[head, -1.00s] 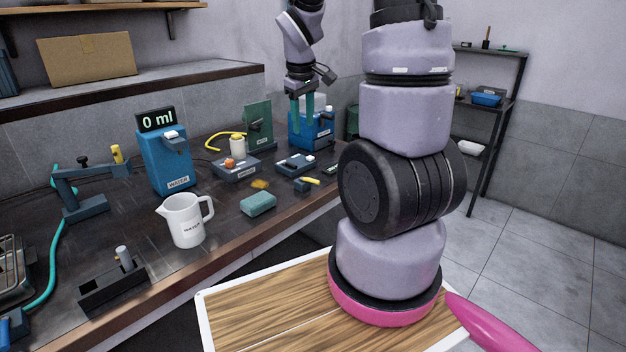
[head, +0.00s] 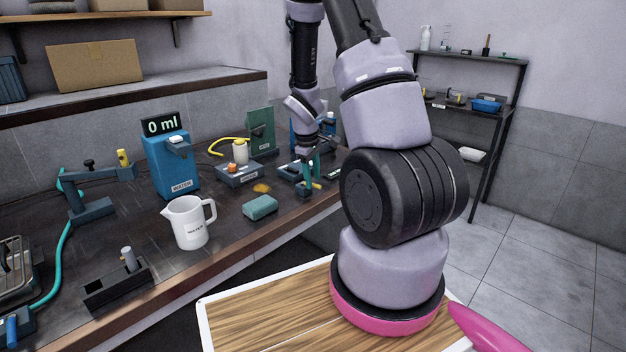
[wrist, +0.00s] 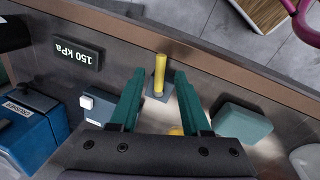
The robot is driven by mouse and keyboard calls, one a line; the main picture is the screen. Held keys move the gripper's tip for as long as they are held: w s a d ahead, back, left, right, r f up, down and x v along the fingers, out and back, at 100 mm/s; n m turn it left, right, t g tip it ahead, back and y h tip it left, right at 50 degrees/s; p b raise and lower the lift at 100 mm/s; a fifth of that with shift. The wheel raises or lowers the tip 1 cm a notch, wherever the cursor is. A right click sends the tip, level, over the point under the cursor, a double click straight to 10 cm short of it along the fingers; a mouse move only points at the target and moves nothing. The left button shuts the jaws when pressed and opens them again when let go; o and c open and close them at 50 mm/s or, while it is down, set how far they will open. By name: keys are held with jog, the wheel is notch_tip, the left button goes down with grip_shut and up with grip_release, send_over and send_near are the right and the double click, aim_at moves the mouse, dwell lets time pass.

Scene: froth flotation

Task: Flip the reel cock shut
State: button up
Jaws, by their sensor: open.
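The reel cock appears to be the small grey valve with a yellow lever (wrist: 160,72) near the bench's edge. In the wrist view the lever lies lengthwise between the fingertips, pointing toward the bench edge. My gripper (wrist: 157,80) is open, with a teal finger on either side of the lever. I see no clear contact, and its height above the bench is hard to judge. In the head view my gripper (head: 311,172) is low over the near bench edge and partly hides the cock, whose yellow lever (head: 315,186) shows just below.
A teal sponge (head: 260,207) lies left of the cock. A white jug (head: 188,222) and blue water dispenser (head: 171,163) reading 0 ml stand farther left. A display (wrist: 77,52) reads 150 kPa. A grey switch box (wrist: 100,105) sits close by.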

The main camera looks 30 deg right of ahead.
jog(key=shift+d+f, duration=0.1)
jog(key=shift+f, duration=0.45)
grip_shut()
jog(key=shift+a+m, duration=0.2)
jog(key=shift+m, duration=0.5)
jog(key=shift+a+m, duration=0.2)
jog(key=shift+m, duration=0.5)
grip_release()
jog(key=shift+r, duration=0.1)
